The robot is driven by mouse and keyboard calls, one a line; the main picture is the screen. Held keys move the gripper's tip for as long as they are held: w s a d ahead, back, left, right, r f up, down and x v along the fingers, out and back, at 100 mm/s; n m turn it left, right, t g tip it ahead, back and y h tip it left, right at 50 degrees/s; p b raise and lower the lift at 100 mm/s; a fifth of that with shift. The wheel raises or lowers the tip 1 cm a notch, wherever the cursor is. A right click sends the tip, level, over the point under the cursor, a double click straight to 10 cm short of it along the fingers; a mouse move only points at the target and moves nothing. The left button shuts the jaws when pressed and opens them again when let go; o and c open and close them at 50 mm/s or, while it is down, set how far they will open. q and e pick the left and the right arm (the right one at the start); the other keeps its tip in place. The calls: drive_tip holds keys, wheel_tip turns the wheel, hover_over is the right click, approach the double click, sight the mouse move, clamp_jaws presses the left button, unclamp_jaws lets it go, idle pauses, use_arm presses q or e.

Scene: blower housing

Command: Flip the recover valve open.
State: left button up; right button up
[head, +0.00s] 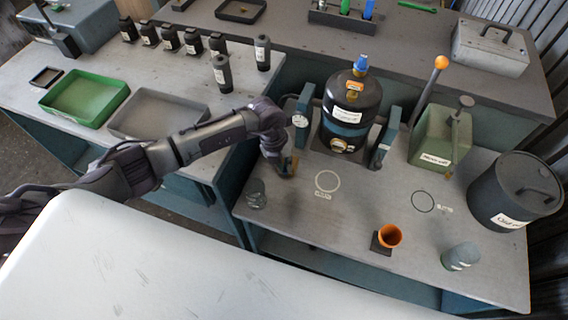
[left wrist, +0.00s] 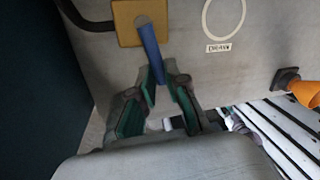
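A blue lever (left wrist: 150,48) rises from a square yellow plate (left wrist: 126,32) in the left wrist view; I take it to be the recover valve, but no label on it is readable. My left gripper (left wrist: 164,80) has its green-padded fingers around the lever's free end. The left finger is close to or touching the lever, and a gap shows on the right finger's side. In the head view my left gripper (head: 284,168) points down at the left part of the right-hand bench, largely hiding the valve. My right gripper is in neither view.
A black tank (head: 350,100) with a blue top stands behind my gripper. A grey cup (head: 256,193) is close in front-left. An orange funnel (head: 389,236), green box (head: 440,136) and dark drum (head: 512,192) are to the right. The bench middle is clear.

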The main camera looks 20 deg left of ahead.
use_arm(q)
clamp_jaws()
drive_tip(key=shift+w+a+f+m+b, duration=0.15)
drive_tip(key=shift+a+m+b, duration=0.3)
drive_tip(key=shift+m+b, duration=0.5)
drive_tip(key=shift+a+r+m+g, duration=0.2)
drive_tip(key=shift+m+g, duration=0.1)
drive_tip(key=shift+m, duration=0.25)
drive_tip(key=o, duration=0.7)
unclamp_jaws()
drive_tip(key=shift+c, duration=0.2)
wheel_tip(320, 180, up, 12)
drive_tip(key=a, duration=0.2)
drive_tip(key=shift+a, duration=0.2)
